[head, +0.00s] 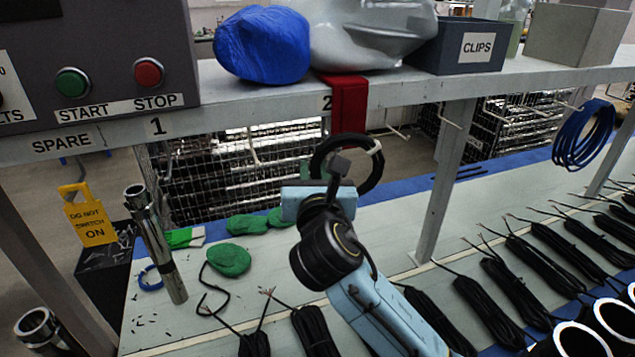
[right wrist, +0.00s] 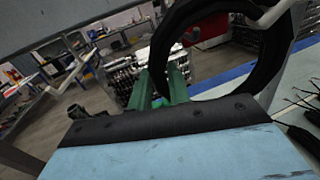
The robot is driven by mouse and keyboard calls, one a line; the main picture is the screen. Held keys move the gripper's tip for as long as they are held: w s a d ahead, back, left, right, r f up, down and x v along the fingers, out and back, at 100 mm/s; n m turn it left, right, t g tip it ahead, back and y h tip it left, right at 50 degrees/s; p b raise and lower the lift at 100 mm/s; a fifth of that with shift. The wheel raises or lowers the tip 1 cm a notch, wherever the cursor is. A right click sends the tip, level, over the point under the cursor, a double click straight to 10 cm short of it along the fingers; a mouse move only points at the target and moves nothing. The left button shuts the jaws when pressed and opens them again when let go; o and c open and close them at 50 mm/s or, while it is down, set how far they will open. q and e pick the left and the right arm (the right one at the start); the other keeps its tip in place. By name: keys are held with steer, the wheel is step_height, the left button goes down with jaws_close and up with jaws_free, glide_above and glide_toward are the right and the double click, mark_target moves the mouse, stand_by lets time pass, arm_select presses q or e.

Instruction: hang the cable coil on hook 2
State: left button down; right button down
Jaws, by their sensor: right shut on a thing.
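The cable coil (head: 377,172) is a black ring with a white band on its upper right. It is below the shelf edge, under a red cloth (head: 348,103). My right gripper (head: 314,170) is shut on the coil's left side. In the right wrist view, the green fingers (right wrist: 160,92) meet the black ring (right wrist: 270,70). Hook 2 is not clearly visible; the cloth and coil cover that area. I cannot tell whether the coil touches a hook. My left gripper is out of view.
A blue coil (head: 583,135) hangs at the right. A shelf post (head: 446,180) stands right of the coil. Black cable bundles (head: 500,285) and green cloths (head: 229,260) lie on the bench below.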

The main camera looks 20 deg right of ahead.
steer(key=shift+w+f, duration=0.25)
steer(key=shift+w, duration=0.7)
steer(key=shift+w+f, duration=0.25)
steer(key=shift+w, duration=0.65)
steer(key=c, duration=1.2)
jaws_free()
steer(key=shift+c, duration=0.2)
steer(key=shift+f, duration=0.1)
steer(key=shift+s, duration=0.1)
